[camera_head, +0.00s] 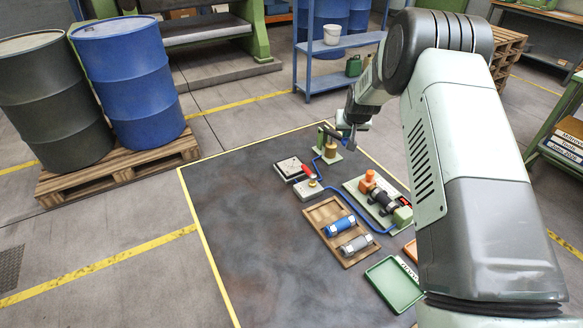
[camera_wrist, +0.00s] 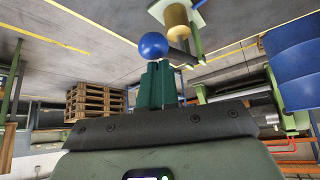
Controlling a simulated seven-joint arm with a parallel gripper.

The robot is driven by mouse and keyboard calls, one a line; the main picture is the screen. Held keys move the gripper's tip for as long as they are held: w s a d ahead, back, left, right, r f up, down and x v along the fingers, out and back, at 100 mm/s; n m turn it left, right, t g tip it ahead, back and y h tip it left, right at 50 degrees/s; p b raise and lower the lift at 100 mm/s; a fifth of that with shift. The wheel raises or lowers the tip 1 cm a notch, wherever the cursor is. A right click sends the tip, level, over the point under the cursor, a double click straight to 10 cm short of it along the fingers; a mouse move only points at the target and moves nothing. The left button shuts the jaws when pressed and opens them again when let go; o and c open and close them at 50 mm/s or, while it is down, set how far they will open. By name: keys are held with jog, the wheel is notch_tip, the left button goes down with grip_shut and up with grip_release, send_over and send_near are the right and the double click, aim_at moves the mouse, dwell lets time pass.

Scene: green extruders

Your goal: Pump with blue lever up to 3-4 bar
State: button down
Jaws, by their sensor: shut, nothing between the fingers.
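The hand pump (camera_head: 330,150) has a brass cylinder on a pale green base and stands at the back of the dark mat. In the wrist view its brass cylinder (camera_wrist: 177,18) shows at the top. The lever ends in a round blue knob (camera_wrist: 153,46). My gripper (camera_wrist: 155,68) is shut and empty, with its dark green fingers together just at the knob; I cannot tell whether they touch it. In the head view my gripper (camera_head: 351,134) hangs beside the pump's upper right and partly hides the lever. No readable pressure gauge shows.
A green fixture (camera_head: 378,200), a wooden tray (camera_head: 322,212) with two cylinders and a green tray (camera_head: 393,284) lie nearer. A blue hose crosses the mat. The mat's left side is clear.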

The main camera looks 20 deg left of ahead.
aim_at(346, 140)
notch_tip(346, 140, down, 4)
jog(key=shift+f, duration=0.1)
jog(key=shift+r, duration=2.55)
jog(key=shift+r, duration=2.45)
